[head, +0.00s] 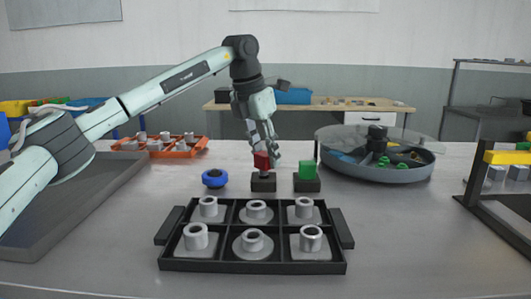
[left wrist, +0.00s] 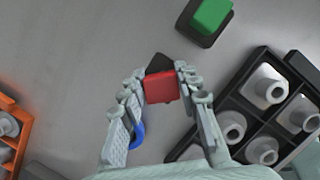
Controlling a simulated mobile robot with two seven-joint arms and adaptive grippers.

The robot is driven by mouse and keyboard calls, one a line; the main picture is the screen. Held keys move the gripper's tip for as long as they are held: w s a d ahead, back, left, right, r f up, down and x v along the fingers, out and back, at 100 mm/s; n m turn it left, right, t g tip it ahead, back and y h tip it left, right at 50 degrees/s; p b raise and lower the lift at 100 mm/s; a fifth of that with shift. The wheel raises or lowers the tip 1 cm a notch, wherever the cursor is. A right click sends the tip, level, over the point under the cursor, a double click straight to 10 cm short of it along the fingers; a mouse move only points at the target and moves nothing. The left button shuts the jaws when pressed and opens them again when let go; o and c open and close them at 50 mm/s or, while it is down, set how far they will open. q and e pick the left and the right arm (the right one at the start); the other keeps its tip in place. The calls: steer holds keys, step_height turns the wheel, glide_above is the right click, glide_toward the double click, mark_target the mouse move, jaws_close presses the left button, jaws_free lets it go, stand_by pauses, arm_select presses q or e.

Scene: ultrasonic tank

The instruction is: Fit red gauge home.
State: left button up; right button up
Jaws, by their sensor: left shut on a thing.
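The red gauge (head: 262,160) is a red block held between the fingertips of my left gripper (head: 263,150), above a small black stand (head: 263,184). A short grey stem shows below the red block; I cannot tell whether it is in the stand or just above it. In the left wrist view, the red gauge (left wrist: 161,88) sits between the two fingers of my left gripper (left wrist: 162,86), with the stand (left wrist: 159,63) partly hidden behind it. My right gripper is not in view.
A green gauge (head: 306,170) sits in a black stand to the right. A blue ring (head: 214,178) lies to the left. A black tray (head: 253,267) with several grey bushings stands in front. A round grey tank (head: 385,172) is at the right, an orange tray (head: 190,151) behind left.

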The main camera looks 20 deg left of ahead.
arm_select(q)
steer(key=shift+f+b, duration=0.45)
steer(key=shift+f, duration=0.45)
stand_by(0.7)
steer(key=shift+f+p, duration=0.15)
steer(key=shift+p, duration=0.25)
stand_by(2.6)
steer(key=o, duration=1.3)
steer(key=shift+c, duration=0.2)
steer(key=v, duration=1.2)
